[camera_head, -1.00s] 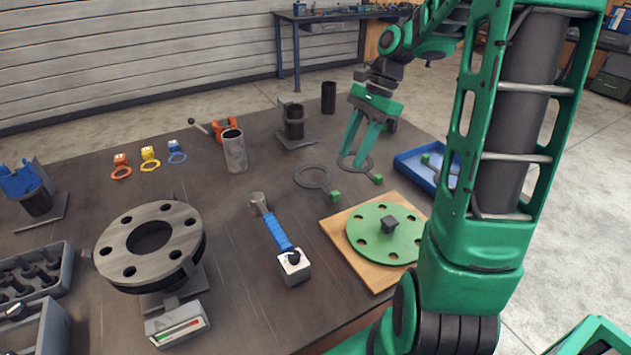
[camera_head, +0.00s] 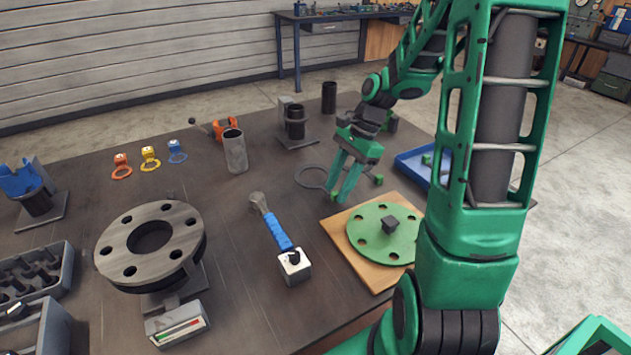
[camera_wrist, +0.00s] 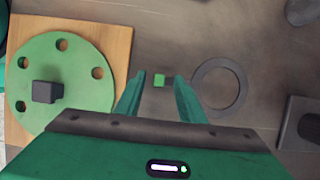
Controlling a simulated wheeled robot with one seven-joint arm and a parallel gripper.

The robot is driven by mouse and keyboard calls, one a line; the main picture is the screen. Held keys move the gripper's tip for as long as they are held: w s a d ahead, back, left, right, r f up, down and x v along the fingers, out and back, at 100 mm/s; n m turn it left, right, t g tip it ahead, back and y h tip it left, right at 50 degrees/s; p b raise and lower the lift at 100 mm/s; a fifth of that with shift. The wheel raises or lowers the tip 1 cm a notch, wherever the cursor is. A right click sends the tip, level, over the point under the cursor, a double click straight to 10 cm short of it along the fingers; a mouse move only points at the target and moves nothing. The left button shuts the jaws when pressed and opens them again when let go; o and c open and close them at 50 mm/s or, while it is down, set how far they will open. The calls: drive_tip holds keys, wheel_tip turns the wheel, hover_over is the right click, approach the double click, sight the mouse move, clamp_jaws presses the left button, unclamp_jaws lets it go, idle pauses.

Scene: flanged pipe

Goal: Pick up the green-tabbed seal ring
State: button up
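A flat dark seal ring (camera_head: 309,176) lies on the table behind the green disc; my gripper covers part of it. My gripper (camera_head: 338,194) is open, pointing down over the tab, with nothing held. It also shows at the bottom of the wrist view (camera_wrist: 160,82). I cannot tell the fingertips' exact height. A second green tab (camera_head: 378,179) shows just right of my gripper; its ring is mostly hidden behind the gripper.
A green disc (camera_head: 368,240) with a dark knob lies on a wooden board (camera_head: 345,242) just in front. A blue tray (camera_head: 410,172) is to the right. A black cup on a stand (camera_head: 296,124) is behind. A blue-handled tool (camera_head: 275,230) lies to the left.

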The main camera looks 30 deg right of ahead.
drive_tip(key=shift+a+f, duration=0.1)
drive_tip(key=shift+f, duration=0.15)
clamp_jaws()
drive_tip(key=shift+r, duration=0.1)
